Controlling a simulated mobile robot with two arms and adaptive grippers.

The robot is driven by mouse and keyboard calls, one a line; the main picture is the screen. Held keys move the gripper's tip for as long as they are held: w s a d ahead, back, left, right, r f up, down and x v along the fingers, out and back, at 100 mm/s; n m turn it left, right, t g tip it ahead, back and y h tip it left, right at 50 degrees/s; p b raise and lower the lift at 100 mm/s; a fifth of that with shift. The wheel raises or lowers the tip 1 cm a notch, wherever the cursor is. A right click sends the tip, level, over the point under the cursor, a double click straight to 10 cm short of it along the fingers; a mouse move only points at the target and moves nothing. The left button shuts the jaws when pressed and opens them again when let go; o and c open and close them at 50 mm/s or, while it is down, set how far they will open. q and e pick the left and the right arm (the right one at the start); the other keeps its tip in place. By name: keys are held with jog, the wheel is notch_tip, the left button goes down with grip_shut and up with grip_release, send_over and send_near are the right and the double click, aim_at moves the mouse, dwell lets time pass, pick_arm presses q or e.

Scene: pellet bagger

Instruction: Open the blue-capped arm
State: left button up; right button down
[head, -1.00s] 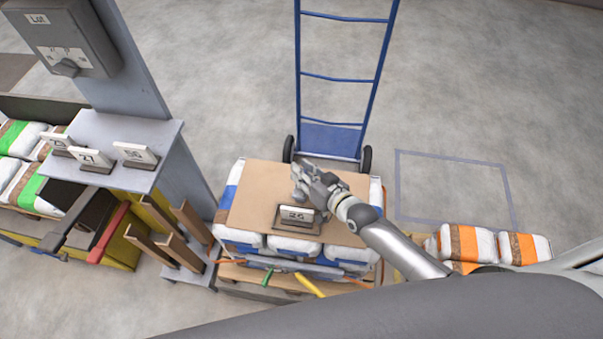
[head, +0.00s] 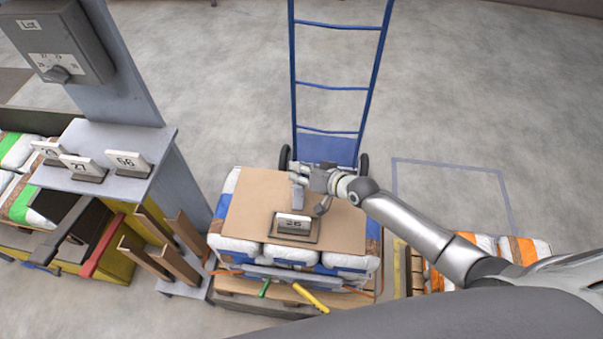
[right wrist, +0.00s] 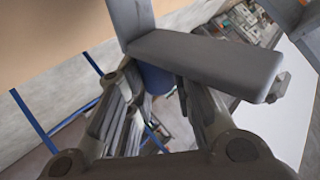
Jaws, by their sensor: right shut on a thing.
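A dark arm with a blue cap (head: 42,265) lies low at the left in the head view, beside a red-capped arm (head: 105,246) over the yellow-sided machine base. Both point toward the near side. My right gripper (head: 310,194) is well to the right of them, over the cardboard sheet on the bag stack. It is shut on a grey piece (right wrist: 205,65), which shows in the right wrist view as a flat slab; what it belongs to is unclear. My left gripper is not in view.
Several plates stand on the grey shelf (head: 110,145). Wooden posts (head: 172,262) stand between shelf and pallet. A blue hand truck (head: 328,148) is behind the stack. The floor beyond is clear.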

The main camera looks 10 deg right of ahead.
jog(key=shift+d+f, duration=0.2)
jog(key=shift+f, duration=0.15)
jog(key=c, duration=1.6)
grip_release()
jog(key=o, duration=0.3)
jog(key=shift+w+a+f, duration=0.1)
jog(key=shift+w+f, duration=0.15)
jog(key=shift+o, duration=0.2)
jog(key=shift+s+r, duration=0.2)
jog(key=shift+r, duration=0.05)
jog(key=v, duration=1.1)
jog(key=shift+s+r, duration=0.2)
jog(key=shift+s, duration=0.05)
